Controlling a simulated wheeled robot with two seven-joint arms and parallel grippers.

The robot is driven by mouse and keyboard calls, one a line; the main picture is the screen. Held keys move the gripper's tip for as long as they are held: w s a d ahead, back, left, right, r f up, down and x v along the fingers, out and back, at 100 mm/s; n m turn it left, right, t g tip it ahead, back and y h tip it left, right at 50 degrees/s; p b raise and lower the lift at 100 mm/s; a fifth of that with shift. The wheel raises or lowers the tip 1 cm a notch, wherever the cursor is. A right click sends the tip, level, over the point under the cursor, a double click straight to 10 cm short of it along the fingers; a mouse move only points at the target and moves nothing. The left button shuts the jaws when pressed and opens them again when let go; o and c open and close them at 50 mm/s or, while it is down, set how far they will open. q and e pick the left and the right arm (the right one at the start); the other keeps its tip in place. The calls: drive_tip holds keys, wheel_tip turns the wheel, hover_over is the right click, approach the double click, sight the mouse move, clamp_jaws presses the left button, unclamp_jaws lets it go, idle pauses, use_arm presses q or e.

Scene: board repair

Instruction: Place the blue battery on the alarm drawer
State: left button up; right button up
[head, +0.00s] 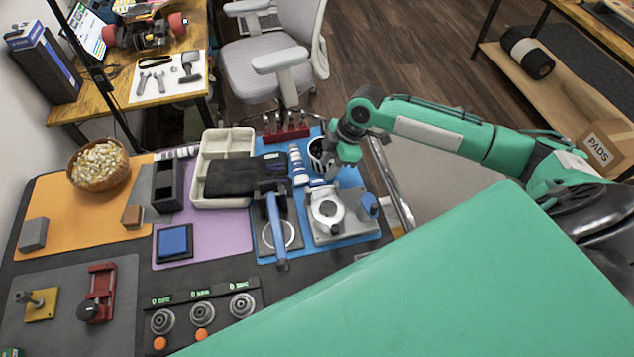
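My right gripper (338,160) reaches in from the right over the far right of the blue mat, beside a white and black cup (318,152). Its fingers are small and partly hidden, so I cannot tell if they are open. My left gripper is not in view. No thing is plainly marked as the blue battery. A small blue cylinder (369,204) stands at the right of a grey device, and a flat blue block (174,241) sits on a black base. A black panel (200,308) carries several dials with green labels too small to read; I cannot tell whether it is the alarm drawer.
A beige tray (215,145) bears a black pad. A blue-handled press (274,215) stands beside the grey device (330,212). A red rack (286,133), a wooden bowl (98,165) and a red clamp (98,292) are on the table. A green surface covers the lower right.

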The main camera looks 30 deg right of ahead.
sight(321, 181)
drive_tip(key=x, duration=0.2)
drive_tip(key=p+x, duration=0.1)
drive_tip(key=x, duration=0.3)
drive_tip(key=shift+d+f, duration=0.2)
drive_tip(key=shift+f, duration=0.1)
drive_tip(key=shift+c, duration=0.2)
drive_tip(key=c, duration=0.7)
